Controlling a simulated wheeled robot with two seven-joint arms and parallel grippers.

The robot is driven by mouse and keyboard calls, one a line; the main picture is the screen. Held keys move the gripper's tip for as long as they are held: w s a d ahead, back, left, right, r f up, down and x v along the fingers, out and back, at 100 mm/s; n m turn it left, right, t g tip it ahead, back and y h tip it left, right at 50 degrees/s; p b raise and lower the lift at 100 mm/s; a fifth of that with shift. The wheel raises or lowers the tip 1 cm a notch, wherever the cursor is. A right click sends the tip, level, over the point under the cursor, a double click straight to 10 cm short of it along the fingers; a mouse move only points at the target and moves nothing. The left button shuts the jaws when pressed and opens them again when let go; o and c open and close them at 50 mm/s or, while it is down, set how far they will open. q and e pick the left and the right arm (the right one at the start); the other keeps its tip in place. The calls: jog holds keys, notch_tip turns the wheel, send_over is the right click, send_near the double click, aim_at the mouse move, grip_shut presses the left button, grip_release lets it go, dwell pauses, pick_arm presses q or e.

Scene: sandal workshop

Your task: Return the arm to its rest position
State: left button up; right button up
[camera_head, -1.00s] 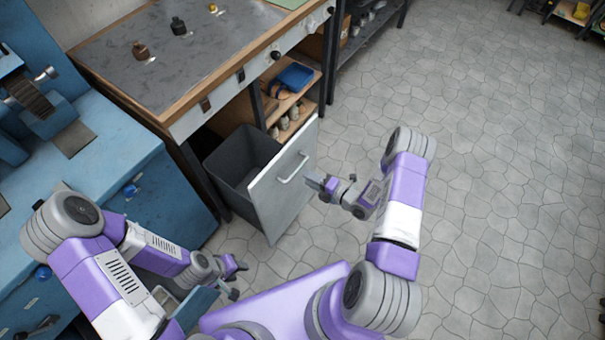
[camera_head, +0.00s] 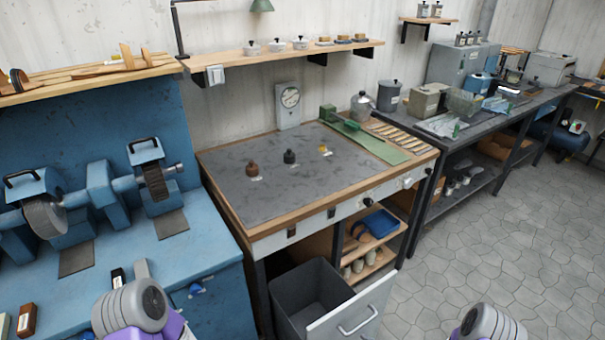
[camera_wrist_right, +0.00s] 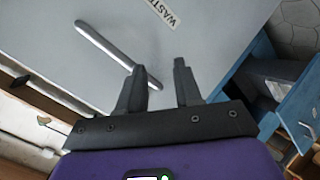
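In the head view only a grey joint of my left arm (camera_head: 135,305) and a grey joint of my right arm (camera_head: 490,325) show at the bottom edge; both grippers are outside that view. In the right wrist view my right gripper (camera_wrist_right: 160,75) has its two fingers apart with nothing between them. It is in front of the light grey waste drawer front (camera_wrist_right: 200,30), whose bar handle (camera_wrist_right: 118,45) and "WASTE" label (camera_wrist_right: 162,12) show beyond the fingers. Contact with the drawer front cannot be told. My left gripper is hidden from both views.
The waste drawer stands pulled out with its dark bin (camera_head: 312,290) open. A blue grinder bench (camera_head: 180,260) is at left. Tiled floor (camera_head: 510,235) is clear at right.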

jog(key=s+a+m+g, duration=0.5)
jog(key=s+m, duration=0.4)
jog(key=s+a+m+g+h, duration=0.1)
jog(key=s+a+m+g, duration=0.4)
jog(key=s+m, duration=0.5)
jog(key=shift+a+r+m+g+h, duration=0.25)
jog(key=shift+a+m+g+h, duration=0.05)
jog(key=shift+a, duration=0.05)
jog(key=shift+w, duration=0.1)
